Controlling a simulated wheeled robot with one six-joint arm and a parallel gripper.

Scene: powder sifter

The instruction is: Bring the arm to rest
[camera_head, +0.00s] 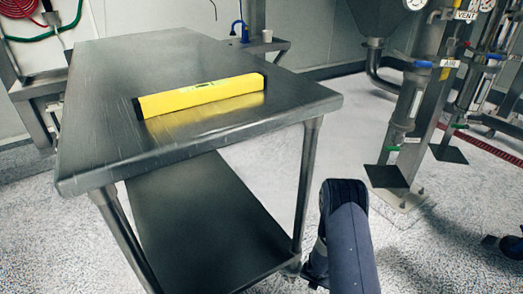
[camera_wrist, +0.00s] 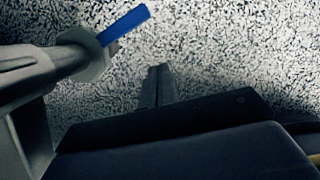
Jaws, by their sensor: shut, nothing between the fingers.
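My gripper (camera_wrist: 157,72) shows in the wrist view with its two fingers together, pointing over the speckled floor. Nothing shows between the fingers. My arm (camera_head: 346,235) shows in the head view at the lower middle, to the right of the steel table. The gripper itself cannot be made out in the head view.
The steel table (camera_head: 90,75) carries a yellow spirit level (camera_head: 205,95) and has a lower shelf (camera_head: 190,220). Pipework with valves (camera_head: 408,105) stands at the right. In the wrist view, a pipe with a blue handle (camera_wrist: 124,25) lies close left of the fingers.

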